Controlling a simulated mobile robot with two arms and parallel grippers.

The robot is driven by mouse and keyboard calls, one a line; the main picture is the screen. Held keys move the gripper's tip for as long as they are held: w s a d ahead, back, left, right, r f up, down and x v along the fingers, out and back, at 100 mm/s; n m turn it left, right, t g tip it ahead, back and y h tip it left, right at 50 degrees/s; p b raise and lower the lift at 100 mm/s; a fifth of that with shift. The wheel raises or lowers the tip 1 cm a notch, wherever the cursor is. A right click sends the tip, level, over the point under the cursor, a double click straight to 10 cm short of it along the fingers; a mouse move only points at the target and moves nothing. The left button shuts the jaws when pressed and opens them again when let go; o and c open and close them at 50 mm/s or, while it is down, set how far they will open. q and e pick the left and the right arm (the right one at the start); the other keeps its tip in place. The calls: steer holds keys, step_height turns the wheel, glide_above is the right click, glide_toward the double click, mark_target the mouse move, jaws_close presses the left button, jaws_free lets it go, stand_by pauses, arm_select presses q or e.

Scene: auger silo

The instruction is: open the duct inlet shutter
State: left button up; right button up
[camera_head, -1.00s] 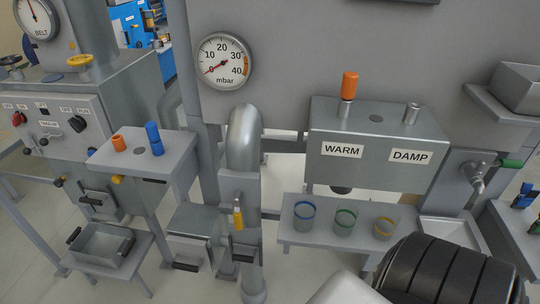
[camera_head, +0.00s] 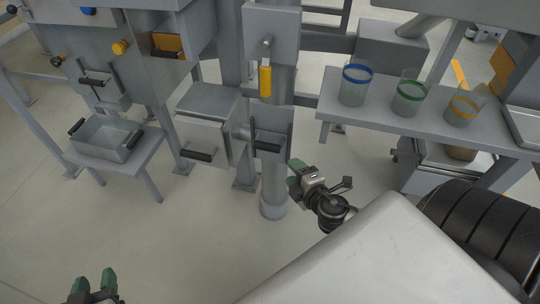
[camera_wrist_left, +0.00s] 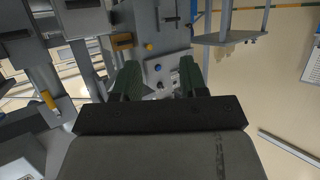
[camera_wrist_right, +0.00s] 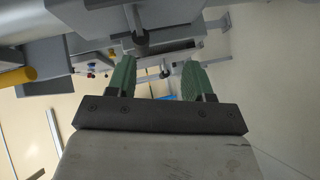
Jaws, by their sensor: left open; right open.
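The vertical grey duct (camera_head: 274,185) stands at the middle of the head view. A box-like plate with a black bar handle (camera_head: 268,147) sits low on the duct and looks like the inlet shutter; I cannot tell its state for sure. My right gripper (camera_head: 297,177) is open and empty, just right of the duct and below the handle. In the right wrist view its green fingers (camera_wrist_right: 158,78) are apart, with a dark handle-like end (camera_wrist_right: 140,42) beyond them. My left gripper (camera_head: 95,283) is open and empty at the bottom left, far from the duct; its fingers (camera_wrist_left: 160,80) show apart.
A yellow lever (camera_head: 265,78) hangs higher on the duct. A grey box with a black handle (camera_head: 207,125) stands just left of it. A shelf (camera_head: 385,118) with several glass jars is at the right. A tray (camera_head: 105,140) sits on a stand at left. Floor is clear in front.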

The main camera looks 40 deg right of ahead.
mark_target(273, 151)
steer(key=shift+n+t, duration=0.4)
steer(key=shift+t, duration=0.1)
steer(key=w, duration=0.3)
steer(key=w+b, duration=0.1)
steer(key=w, duration=0.5)
steer(key=shift+w+a+r, duration=0.3)
steer(key=shift+w+r, duration=0.05)
steer(key=shift+r, duration=0.05)
arm_select(q)
steer(key=shift+w+d+r+t+h, duration=0.15)
steer(key=shift+r+t, duration=0.45)
steer(key=shift+r, duration=0.35)
steer(key=shift+s+d+r+t+h, duration=0.1)
steer(key=shift+r+t+h, duration=0.1)
steer(key=shift+r+t, duration=0.55)
steer(key=shift+w+d+r+t+h, duration=0.15)
steer(key=shift+r+t, duration=0.3)
steer(key=shift+r, duration=0.65)
arm_select(e)
steer(key=shift+w, duration=0.65)
arm_select(q)
steer(key=shift+s, duration=0.1)
arm_select(e)
steer(key=shift+c, duration=0.2)
jaws_close()
